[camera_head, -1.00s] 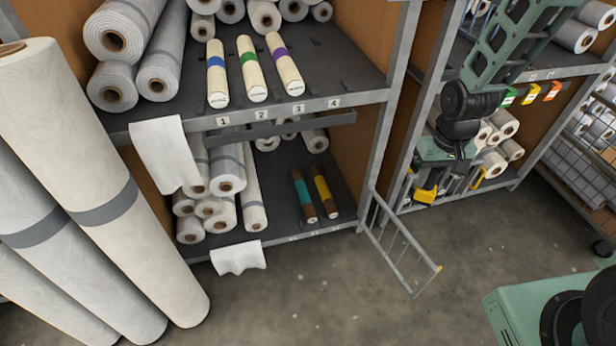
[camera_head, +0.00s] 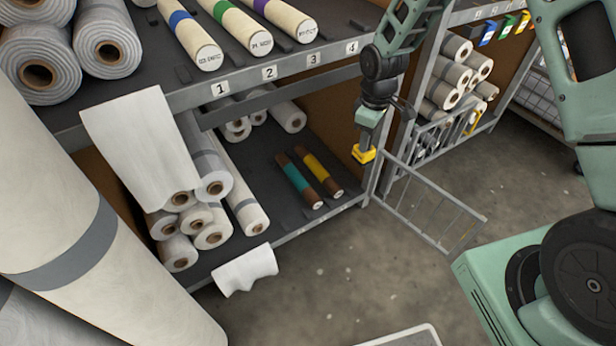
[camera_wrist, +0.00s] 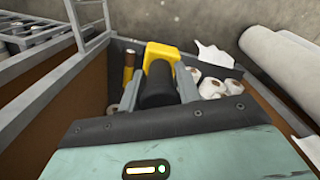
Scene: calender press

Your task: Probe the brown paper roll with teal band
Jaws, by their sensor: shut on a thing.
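The brown paper roll with teal band (camera_head: 291,172) lies on the lower shelf of the left rack, its near end toward the front edge. A similar brown roll with a yellow band (camera_head: 316,168) lies just to its right. My gripper (camera_head: 366,140) is by the rack's right post, to the right of both rolls and apart from them. It is shut on a yellow and black tool (camera_wrist: 161,52), whose yellow part also shows in the head view (camera_head: 363,154). The tool's tip is not clear. In the wrist view the teal band is not visible.
An open wire gate (camera_head: 432,200) juts out from the right post below my gripper. White rolls (camera_head: 213,230) fill the lower shelf's left side. Banded cream rolls (camera_head: 237,30) lie on the upper shelf. Large rolls (camera_head: 85,250) lean at the left. A loose sheet (camera_head: 245,270) hangs over the lower edge.

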